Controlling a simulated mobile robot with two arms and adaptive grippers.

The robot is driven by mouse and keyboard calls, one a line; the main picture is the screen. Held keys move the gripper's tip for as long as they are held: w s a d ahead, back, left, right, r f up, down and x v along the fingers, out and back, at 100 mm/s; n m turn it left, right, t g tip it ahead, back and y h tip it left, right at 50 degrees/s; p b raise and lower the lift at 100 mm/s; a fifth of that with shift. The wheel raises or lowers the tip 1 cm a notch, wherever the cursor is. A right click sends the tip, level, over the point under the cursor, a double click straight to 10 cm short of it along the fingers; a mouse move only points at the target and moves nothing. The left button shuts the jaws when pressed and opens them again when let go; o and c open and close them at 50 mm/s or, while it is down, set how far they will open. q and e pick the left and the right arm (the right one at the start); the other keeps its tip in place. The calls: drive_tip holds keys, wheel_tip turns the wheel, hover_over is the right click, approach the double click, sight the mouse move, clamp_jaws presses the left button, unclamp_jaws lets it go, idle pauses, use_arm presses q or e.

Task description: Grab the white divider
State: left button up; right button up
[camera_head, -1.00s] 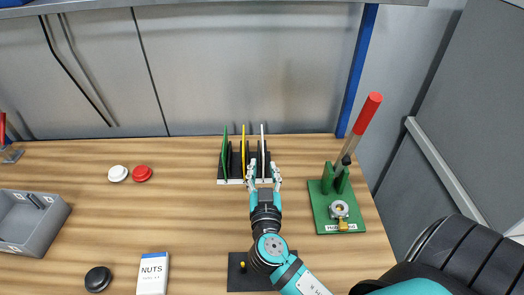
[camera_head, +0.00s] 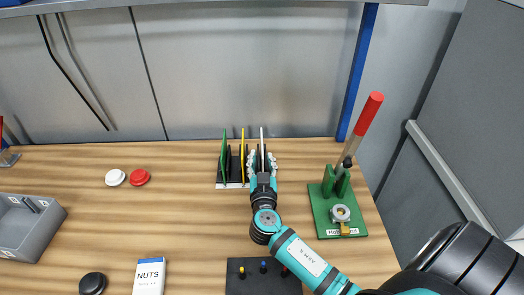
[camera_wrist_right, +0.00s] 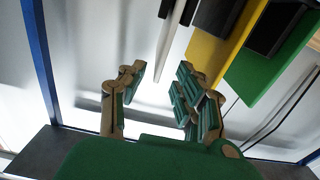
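The white divider (camera_head: 262,139) stands upright at the right end of a black rack (camera_head: 233,185), beside a yellow divider (camera_head: 242,147) and a green divider (camera_head: 224,150). My right gripper (camera_head: 263,161) is at the rack, its fingers on either side of the white divider. In the right wrist view, the gripper (camera_wrist_right: 160,88) is open, and the white divider (camera_wrist_right: 171,50) comes down into the gap between its fingers. The fingers look apart from it. The gripper hides the divider's lower part in the head view. My left gripper is not in view.
A green fixture (camera_head: 345,215) with a red-handled lever stands right of the rack. A dark block with small coloured knobs (camera_head: 234,283) lies below my right arm. White (camera_head: 115,177) and red (camera_head: 139,177) caps, a NUTS box (camera_head: 150,278) and a grey bin (camera_head: 40,235) are left.

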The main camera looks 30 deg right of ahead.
sight(262, 143)
drive_tip(key=p+x, duration=0.1)
drive_tip(key=x, duration=0.2)
drive_tip(key=shift+r, duration=0.1)
drive_tip(key=p+x, duration=0.1)
drive_tip(key=x, duration=0.2)
drive_tip(key=shift+d+p, duration=0.2)
drive_tip(key=shift+p, duration=0.1)
drive_tip(key=shift+w+d, duration=0.3)
drive_tip(key=shift+w, duration=0.2)
clamp_jaws()
